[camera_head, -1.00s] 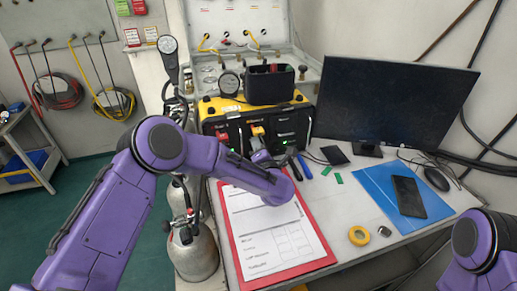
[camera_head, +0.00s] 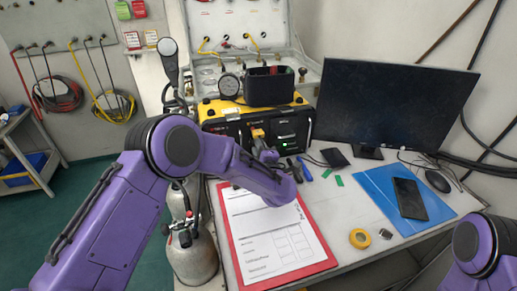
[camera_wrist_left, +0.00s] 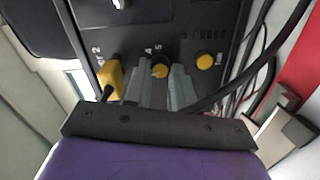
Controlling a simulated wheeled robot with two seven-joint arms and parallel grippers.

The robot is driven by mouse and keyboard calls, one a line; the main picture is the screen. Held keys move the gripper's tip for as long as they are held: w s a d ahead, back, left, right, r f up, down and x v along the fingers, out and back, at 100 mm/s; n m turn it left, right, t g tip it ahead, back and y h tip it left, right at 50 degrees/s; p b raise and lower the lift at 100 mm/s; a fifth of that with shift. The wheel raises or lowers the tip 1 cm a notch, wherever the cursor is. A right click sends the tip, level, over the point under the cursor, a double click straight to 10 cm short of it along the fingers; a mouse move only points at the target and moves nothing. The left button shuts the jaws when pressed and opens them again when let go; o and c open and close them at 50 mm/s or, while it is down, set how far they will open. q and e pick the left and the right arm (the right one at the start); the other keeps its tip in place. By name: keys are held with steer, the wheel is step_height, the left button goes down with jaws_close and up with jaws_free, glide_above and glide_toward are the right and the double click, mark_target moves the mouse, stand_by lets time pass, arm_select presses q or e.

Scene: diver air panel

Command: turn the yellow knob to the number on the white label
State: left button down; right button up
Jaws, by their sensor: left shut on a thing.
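The black front panel (camera_wrist_left: 180,30) carries a round yellow knob (camera_wrist_left: 159,70) with a dark base, seen in the left wrist view between my fingertips. My left gripper (camera_wrist_left: 160,82) is shut on this knob, one grey finger on each side. In the head view my left gripper (camera_head: 262,148) is at the front of the yellow and black case (camera_head: 215,108), and the knob is largely hidden there. I cannot make out a white label with a readable number. My right gripper is out of view.
A second round yellow knob (camera_wrist_left: 204,61) sits right of the held one, and a yellow block (camera_wrist_left: 110,76) sits left. A red clipboard (camera_head: 228,240) lies below my forearm. The monitor (camera_head: 395,105) stands right of the case. Gas cylinders (camera_head: 193,258) stand left.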

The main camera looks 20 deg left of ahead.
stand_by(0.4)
arm_select(q)
steer(key=c, duration=0.9)
jaws_free()
steer(key=b+v, duration=0.2)
steer(key=v, duration=0.8)
steer(key=shift+d, duration=0.1)
steer(key=shift+s+d, duration=0.1)
steer(key=shift+s, duration=0.15)
steer(key=shift+r, duration=0.1)
